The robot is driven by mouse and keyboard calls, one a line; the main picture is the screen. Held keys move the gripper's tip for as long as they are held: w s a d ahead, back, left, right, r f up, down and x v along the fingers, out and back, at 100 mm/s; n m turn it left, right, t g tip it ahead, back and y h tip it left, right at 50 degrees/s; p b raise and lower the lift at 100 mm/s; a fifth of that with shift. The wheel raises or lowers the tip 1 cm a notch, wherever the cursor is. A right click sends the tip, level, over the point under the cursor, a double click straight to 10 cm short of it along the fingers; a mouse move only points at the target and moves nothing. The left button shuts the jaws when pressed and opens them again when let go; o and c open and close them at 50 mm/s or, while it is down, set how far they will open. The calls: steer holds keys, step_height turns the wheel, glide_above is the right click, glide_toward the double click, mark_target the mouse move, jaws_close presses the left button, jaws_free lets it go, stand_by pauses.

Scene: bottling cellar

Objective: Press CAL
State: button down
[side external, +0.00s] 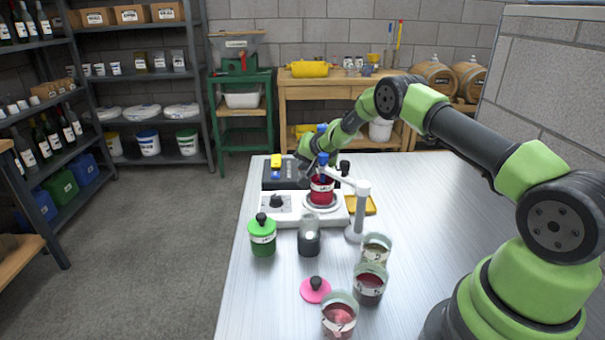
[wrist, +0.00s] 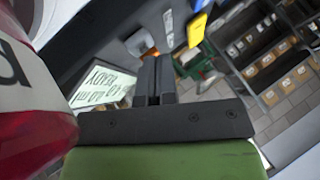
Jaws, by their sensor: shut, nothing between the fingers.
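A dark instrument box (side external: 268,184) stands at the back of the metal table, behind the white stirrer. A yellow key (side external: 276,160) and a blue key show on it; the yellow key (wrist: 197,29) also shows in the wrist view. There, a lit display (wrist: 103,88) reads "READY" and a pale square key (wrist: 139,43) lies just beyond my fingertips. I cannot read CAL on any key. My gripper (wrist: 150,62) is shut and empty, over the box beside the display. Whether it touches a key is unclear.
A red-filled beaker (side external: 321,190) sits on the white stirrer (side external: 282,212), close beside my gripper. A white stand (side external: 361,212) rises to its right. A green lidded jar (side external: 262,238), a glass jar (side external: 309,240) and several beakers stand nearer.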

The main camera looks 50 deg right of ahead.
steer(key=shift+f, duration=0.4)
stand_by(0.5)
steer(key=shift+r, duration=0.85)
steer(key=shift+r, duration=2.55)
